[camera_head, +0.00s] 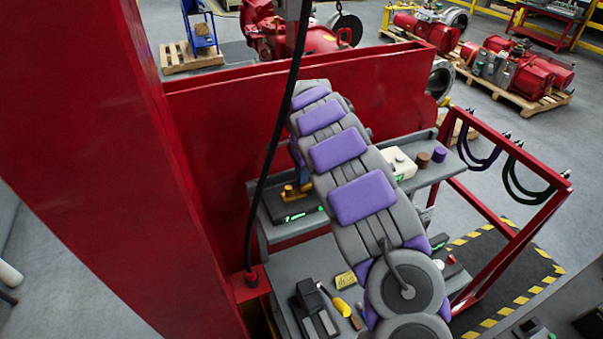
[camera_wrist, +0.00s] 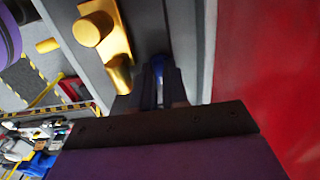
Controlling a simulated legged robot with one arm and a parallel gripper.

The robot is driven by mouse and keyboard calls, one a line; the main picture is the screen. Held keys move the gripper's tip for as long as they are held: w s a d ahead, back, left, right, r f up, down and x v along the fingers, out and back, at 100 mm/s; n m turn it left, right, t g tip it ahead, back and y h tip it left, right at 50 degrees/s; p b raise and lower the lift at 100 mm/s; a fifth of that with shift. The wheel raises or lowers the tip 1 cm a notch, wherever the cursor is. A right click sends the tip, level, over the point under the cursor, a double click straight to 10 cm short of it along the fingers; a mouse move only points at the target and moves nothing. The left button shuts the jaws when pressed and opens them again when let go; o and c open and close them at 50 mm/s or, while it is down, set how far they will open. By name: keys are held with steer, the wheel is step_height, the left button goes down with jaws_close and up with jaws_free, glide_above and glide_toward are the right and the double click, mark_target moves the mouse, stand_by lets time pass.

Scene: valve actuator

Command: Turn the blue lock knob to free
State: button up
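The blue lock knob (camera_wrist: 158,63) shows as a small blue part in the wrist view, just beyond and between the tips of my gripper (camera_wrist: 160,75). The dark fingers are close together, with a narrow gap. I cannot tell whether they touch the knob. A gold fitting (camera_wrist: 118,40) with a round end is left of the knob. In the head view, the gold fitting (camera_head: 292,191) sits on a dark base with a green label (camera_head: 295,217). My arm covers much of that spot, and the gripper is not clearly seen there.
A red panel (camera_head: 330,100) stands behind the grey shelf (camera_head: 285,235). A white box (camera_head: 399,163) and brown and purple cylinders are right of my arm. Tools (camera_head: 343,306) lie on the lower bench. A red frame with hanging cables (camera_head: 520,165) stands at the right.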

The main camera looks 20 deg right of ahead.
steer(key=shift+w+n, duration=0.1)
steer(key=shift+n, duration=0.2)
jaws_close()
steer(key=shift+a+n+b, duration=0.1)
steer(key=shift+n+b, duration=0.8)
steer(key=n+b, duration=0.1)
steer(key=n, duration=0.1)
steer(key=shift+n+b, duration=0.3)
steer(key=shift+b, duration=0.05)
steer(key=n+b, duration=0.2)
steer(key=n, duration=0.3)
steer(key=shift+b, duration=0.3)
steer(key=n+b, duration=0.1)
steer(key=n, duration=0.3)
steer(key=shift+r+n, duration=0.15)
steer(key=shift+n, duration=0.15)
steer(key=shift+n+b, duration=0.5)
steer(key=shift+n, duration=1.1)
steer(key=shift+o, duration=2.2)
jaws_free()
